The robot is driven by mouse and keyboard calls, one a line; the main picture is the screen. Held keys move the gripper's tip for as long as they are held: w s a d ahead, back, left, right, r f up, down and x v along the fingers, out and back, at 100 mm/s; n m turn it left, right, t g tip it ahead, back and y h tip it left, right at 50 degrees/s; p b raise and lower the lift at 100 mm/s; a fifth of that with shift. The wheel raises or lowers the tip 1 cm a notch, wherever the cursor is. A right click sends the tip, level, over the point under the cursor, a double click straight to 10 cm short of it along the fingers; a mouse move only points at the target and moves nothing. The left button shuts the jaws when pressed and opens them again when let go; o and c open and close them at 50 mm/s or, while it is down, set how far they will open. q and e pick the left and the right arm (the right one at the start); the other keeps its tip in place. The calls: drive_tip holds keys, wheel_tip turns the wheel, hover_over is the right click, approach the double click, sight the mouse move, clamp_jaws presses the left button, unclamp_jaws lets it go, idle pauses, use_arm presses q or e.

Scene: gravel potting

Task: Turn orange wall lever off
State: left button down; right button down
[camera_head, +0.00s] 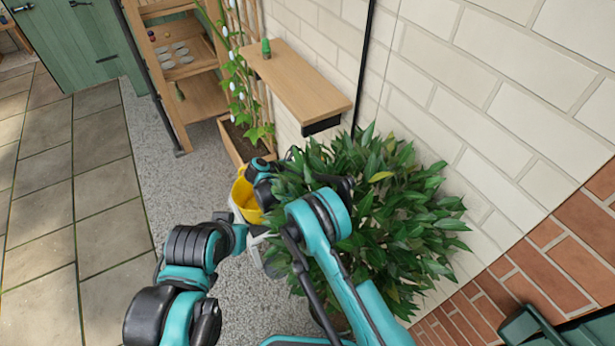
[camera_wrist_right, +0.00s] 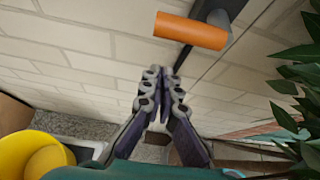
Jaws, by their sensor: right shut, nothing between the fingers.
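The orange lever (camera_wrist_right: 190,31) shows in the right wrist view as a short orange cylinder on a dark grey mount (camera_wrist_right: 218,12) at the pale brick wall. It lies roughly level across the upper part of that picture. My right gripper (camera_wrist_right: 163,74) is shut and empty, with its fingertips below the lever in the picture and visibly apart from it. In the head view the lever does not show, and my right gripper is hidden among arm links and leaves. My left arm (camera_head: 190,265) comes in from lower left; its fingers cannot be made out.
A leafy bush (camera_head: 385,205) stands close beside my right arm; its leaves edge the right wrist view (camera_wrist_right: 300,75). Gravel lies left.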

drive_tip(key=shift+w+d+r, duration=0.1)
drive_tip(key=shift+r, duration=0.75)
drive_tip(key=shift+w+d+r, duration=0.1)
drive_tip(key=shift+r, duration=0.75)
drive_tip(key=shift+w+r+t, duration=0.15)
drive_tip(key=shift+r+t, duration=0.15)
drive_tip(key=shift+r, duration=0.3)
